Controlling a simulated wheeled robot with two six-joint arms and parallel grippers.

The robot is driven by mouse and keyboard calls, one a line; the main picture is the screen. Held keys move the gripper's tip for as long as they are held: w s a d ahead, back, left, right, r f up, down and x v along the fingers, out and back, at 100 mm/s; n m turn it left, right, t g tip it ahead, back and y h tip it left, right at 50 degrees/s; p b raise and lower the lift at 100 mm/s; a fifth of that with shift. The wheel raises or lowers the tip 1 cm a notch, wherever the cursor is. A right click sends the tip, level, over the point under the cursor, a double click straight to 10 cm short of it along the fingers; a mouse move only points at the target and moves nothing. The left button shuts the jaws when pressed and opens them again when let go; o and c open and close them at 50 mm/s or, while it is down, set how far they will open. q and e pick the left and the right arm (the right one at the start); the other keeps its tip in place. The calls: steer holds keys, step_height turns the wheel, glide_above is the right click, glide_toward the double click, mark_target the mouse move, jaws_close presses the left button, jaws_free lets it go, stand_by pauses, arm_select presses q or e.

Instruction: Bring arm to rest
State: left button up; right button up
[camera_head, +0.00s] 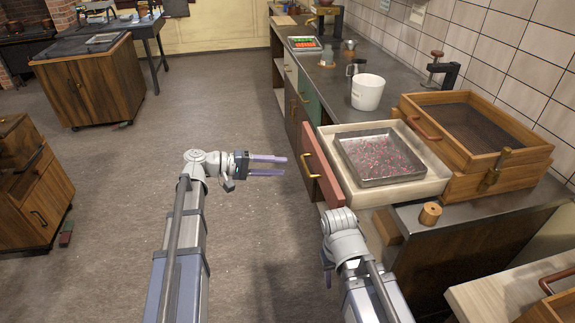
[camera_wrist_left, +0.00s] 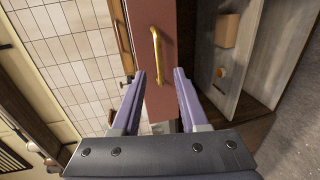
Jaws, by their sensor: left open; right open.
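My left gripper (camera_head: 284,166) is open and empty, its two purple fingers pointing right toward the red drawer front (camera_head: 323,166). In the left wrist view, the open fingers (camera_wrist_left: 160,75) face this red front (camera_wrist_left: 160,102) and its brass handle (camera_wrist_left: 155,58). The handle lies ahead of the fingers, and they are not closed on it. The drawer is pulled out from the counter. My right arm (camera_head: 345,240) comes up from the bottom, near the drawer's front corner.
A cream drawer box (camera_head: 425,172) holds a metal tray (camera_head: 378,178) with pink bits.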

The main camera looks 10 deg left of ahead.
arm_select(q)
steer(key=shift+s+a, duration=0.1)
steer(key=shift+a, duration=0.25)
steer(key=s+d+f+m+g+y+p, duration=0.3)
steer(key=s+d+f+g+y+p, duration=0.25)
steer(key=s+d, duration=0.5)
steer(key=s+a+f+m+y+p, duration=0.1)
steer(key=s+m+y+p, duration=0.3)
steer(key=s+y, duration=0.6)
steer(key=shift+s+a+f+m+p, duration=0.2)
steer(key=shift+s+a+m+p, duration=0.2)
steer(key=shift+s, duration=0.45)
